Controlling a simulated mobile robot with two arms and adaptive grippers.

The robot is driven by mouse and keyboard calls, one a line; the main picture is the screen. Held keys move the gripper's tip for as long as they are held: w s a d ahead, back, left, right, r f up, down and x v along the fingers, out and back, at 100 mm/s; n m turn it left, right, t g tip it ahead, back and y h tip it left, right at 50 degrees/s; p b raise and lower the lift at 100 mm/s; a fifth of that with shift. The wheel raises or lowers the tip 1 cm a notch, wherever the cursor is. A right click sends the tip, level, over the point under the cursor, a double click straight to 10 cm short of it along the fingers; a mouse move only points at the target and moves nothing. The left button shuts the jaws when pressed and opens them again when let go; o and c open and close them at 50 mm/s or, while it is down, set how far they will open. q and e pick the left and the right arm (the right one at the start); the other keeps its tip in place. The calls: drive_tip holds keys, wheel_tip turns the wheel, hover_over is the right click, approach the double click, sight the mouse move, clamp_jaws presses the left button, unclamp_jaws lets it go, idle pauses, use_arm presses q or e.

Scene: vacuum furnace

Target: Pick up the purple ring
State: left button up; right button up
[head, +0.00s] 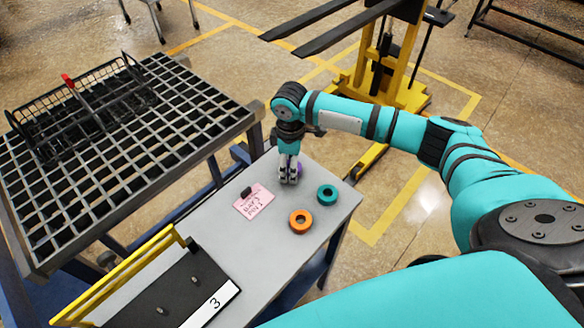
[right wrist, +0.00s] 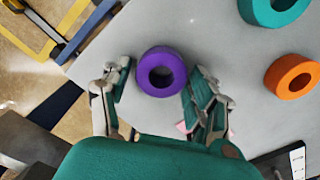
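The purple ring (right wrist: 161,72) lies flat on the grey table (right wrist: 210,35) in the right wrist view. My right gripper (right wrist: 158,88) is open, with one finger on each side of the ring. The left finger is close to the ring's side and the right finger is near its other side; I cannot tell whether either touches. In the head view my right gripper (head: 289,180) points down at the table and hides most of the purple ring (head: 299,169). My left gripper is not in view.
A teal ring (head: 327,194) and an orange ring (head: 301,221) lie on the table to the right. A pink note (head: 255,203) with a small black object (head: 246,191) lies to the left. A grid-topped rack (head: 190,117) with a wire basket (head: 85,105) stands left of the table.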

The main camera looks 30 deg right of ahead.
drive_tip(key=c, duration=1.1)
drive_tip(key=shift+o, duration=0.2)
drive_tip(key=shift+r, duration=0.1)
